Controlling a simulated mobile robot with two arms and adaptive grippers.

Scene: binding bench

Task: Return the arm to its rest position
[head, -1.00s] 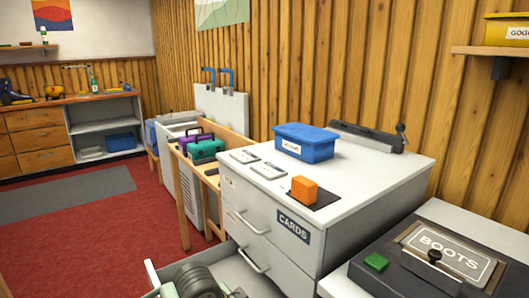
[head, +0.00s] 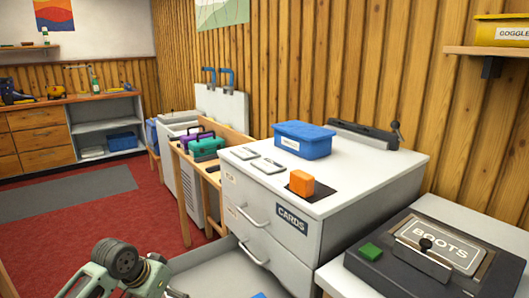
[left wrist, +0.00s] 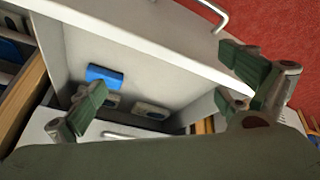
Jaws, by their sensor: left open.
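My left arm (head: 118,268) comes into the lower left of the head view, in front of the open drawer (head: 222,270). In the left wrist view my left gripper (left wrist: 160,86) has its green fingers spread wide, with nothing between them. It faces down into the open drawer (left wrist: 175,78). Inside the drawer lie a blue block-like item (left wrist: 105,76) and two small grey items (left wrist: 150,110), clear of the fingers. My right gripper does not show.
The white cabinet (head: 365,185) marked CARDS carries a blue bin (head: 303,142), two cards and an orange block (head: 301,183) on a dark pad. Red floor is open at left.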

